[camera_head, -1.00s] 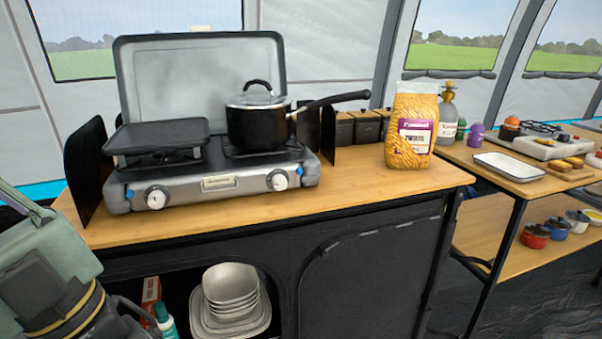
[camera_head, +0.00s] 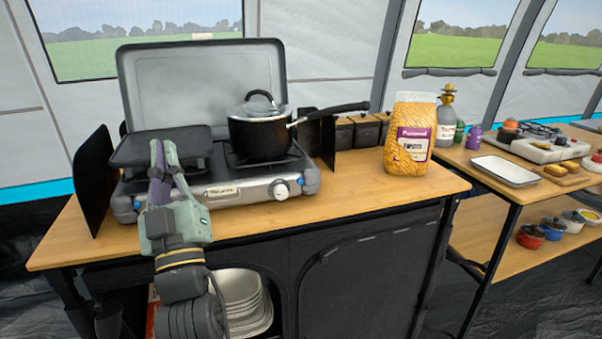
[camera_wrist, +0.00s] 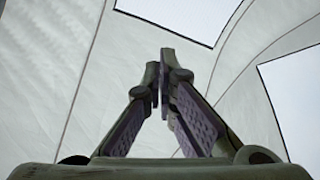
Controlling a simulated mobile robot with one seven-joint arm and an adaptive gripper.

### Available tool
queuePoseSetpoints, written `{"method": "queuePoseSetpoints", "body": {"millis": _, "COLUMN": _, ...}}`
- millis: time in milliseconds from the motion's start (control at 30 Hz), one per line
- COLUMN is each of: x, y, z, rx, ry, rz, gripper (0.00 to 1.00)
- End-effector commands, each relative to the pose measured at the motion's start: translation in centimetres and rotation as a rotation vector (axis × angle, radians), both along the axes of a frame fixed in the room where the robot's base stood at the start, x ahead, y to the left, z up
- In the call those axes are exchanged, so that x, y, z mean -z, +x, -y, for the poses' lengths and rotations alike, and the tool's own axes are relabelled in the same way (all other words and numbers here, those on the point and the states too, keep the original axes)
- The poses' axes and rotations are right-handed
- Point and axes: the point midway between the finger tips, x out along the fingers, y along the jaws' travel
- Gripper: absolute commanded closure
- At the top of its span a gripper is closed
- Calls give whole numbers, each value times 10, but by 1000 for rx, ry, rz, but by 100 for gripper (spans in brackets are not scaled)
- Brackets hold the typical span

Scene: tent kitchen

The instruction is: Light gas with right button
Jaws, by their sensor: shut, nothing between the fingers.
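The gas stove (camera_head: 230,189) stands on the wooden counter with its grey lid raised behind it. Its right knob (camera_head: 279,189), white-faced with a blue spot beside it, is in plain view on the front panel. The left knob is hidden behind my arm. My gripper (camera_head: 160,150) is shut and empty, pointing up in front of the stove's left side, left of the right knob. Its fingertips overlap the griddle plate in the picture; I cannot tell whether they touch it. In the wrist view the closed fingers (camera_wrist: 165,70) point at the tent wall.
A black lidded pot (camera_head: 260,130) sits on the right burner, its handle reaching right. A dark griddle plate (camera_head: 190,142) covers the left burner. A yellow bag (camera_head: 409,135) stands on the counter (camera_head: 370,195). Space before the right knob is clear.

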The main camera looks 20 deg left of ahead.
Motion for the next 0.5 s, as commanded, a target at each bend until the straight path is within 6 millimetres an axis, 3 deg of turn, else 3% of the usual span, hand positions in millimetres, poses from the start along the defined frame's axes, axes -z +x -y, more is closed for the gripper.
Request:
{"method": "queuePoseSetpoints", "body": {"millis": 33, "x": 8, "y": 22, "z": 8, "rx": 81, "ry": -46, "rz": -41, "gripper": 100}}
{"method": "queuePoseSetpoints", "body": {"millis": 200, "x": 53, "y": 83, "z": 46, "rx": 345, "ry": -200, "rz": -176, "gripper": 100}}
{"method": "queuePoseSetpoints", "body": {"millis": 400, "x": 108, "y": 133, "z": 111, "rx": 642, "ry": -376, "rz": -342, "gripper": 100}}
{"method": "queuePoseSetpoints", "body": {"millis": 500, "x": 131, "y": 146, "z": 144, "rx": 766, "ry": -450, "rz": -415, "gripper": 100}}
